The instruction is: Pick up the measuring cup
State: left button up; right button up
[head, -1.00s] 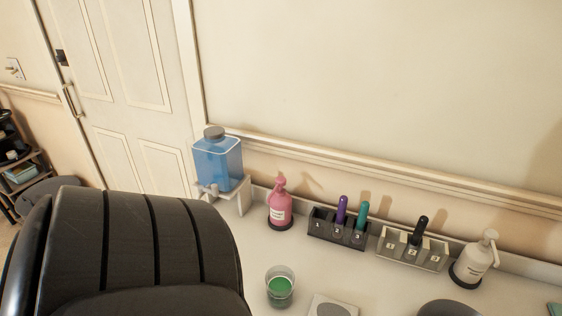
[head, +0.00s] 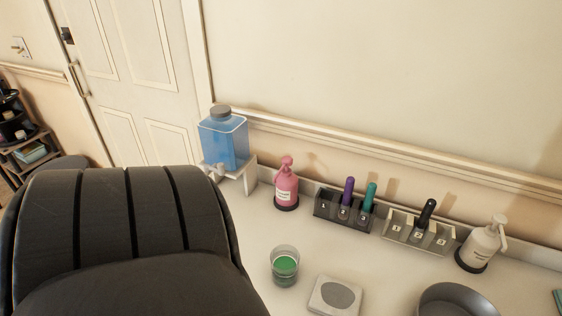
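A clear measuring cup (head: 285,266) with green in its lower part stands upright on the white counter (head: 252,225). It is in the lower middle of the head view, with nothing touching it. A large black padded shape fills the lower left and hides part of the counter. Neither of my grippers shows in the head view.
A scale-like pad (head: 335,296) lies right of the cup, with a grey bowl (head: 452,300) further right. Behind stand a blue dispenser (head: 223,142), a pink pump bottle (head: 286,187), a dark numbered holder (head: 328,211), a light numbered holder (head: 403,232) and a white pump bottle (head: 480,250).

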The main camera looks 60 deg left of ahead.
aim_at(285, 259)
jog(key=u, duration=0.45)
jog(key=i+u, duration=0.1)
jog(key=u, duration=0.75)
jog(key=i+u, duration=0.1)
jog(key=u, duration=0.35)
jog(key=l+u, duration=0.1)
jog(key=u, duration=0.35)
jog(key=i, duration=0.05)
